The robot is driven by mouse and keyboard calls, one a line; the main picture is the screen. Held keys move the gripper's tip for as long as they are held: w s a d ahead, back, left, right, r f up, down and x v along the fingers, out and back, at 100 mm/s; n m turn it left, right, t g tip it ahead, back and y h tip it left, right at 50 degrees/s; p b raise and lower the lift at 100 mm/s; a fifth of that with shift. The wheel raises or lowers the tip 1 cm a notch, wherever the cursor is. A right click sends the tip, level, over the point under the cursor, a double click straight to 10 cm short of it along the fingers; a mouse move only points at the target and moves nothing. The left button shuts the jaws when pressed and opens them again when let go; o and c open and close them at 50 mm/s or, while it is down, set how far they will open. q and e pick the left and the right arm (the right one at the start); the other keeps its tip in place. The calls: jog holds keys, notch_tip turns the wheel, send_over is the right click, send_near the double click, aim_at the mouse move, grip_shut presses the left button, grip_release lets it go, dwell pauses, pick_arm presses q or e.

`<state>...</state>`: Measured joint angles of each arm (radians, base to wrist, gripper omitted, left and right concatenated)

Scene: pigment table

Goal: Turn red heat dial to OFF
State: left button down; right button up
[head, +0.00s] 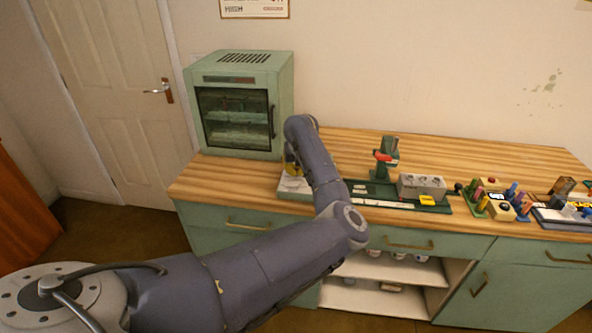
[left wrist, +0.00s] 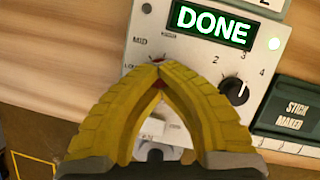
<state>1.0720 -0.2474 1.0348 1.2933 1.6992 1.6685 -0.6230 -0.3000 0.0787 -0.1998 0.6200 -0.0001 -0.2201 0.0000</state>
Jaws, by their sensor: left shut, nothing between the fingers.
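A pale control panel (left wrist: 190,60) lies under my left gripper (left wrist: 160,68), whose yellow fingers are shut with nothing between them. The fingertips are over the left dial of the panel, beside the printed MID and LOW labels. Only small red bits of the red heat dial (left wrist: 160,85) show around and between the fingers. Its pointer and OFF mark are hidden, so I cannot tell its setting. In the head view my left gripper (head: 291,165) is at the panel (head: 293,185), mostly behind my arm. My right gripper is not in view.
A black numbered knob (left wrist: 234,90) is right of the fingers, under a green DONE display (left wrist: 212,25). A dark STICK MAKER block (left wrist: 292,112) is at the right. A green cabinet (head: 240,105) stands behind. A red-handled green device (head: 385,158) stands right of my arm.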

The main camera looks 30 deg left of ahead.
pick_arm(q)
jog(key=shift+w+a+r, duration=0.1)
jog(key=n+g+y, duration=0.1)
jog(key=n, duration=0.3)
jog(key=shift+w+r, duration=0.1)
jog(key=c, duration=1.2)
grip_release()
jog(key=shift+o, duration=0.2)
jog(key=v, duration=1.1)
jog(key=shift+d+r, duration=0.3)
jog(key=shift+r, duration=0.05)
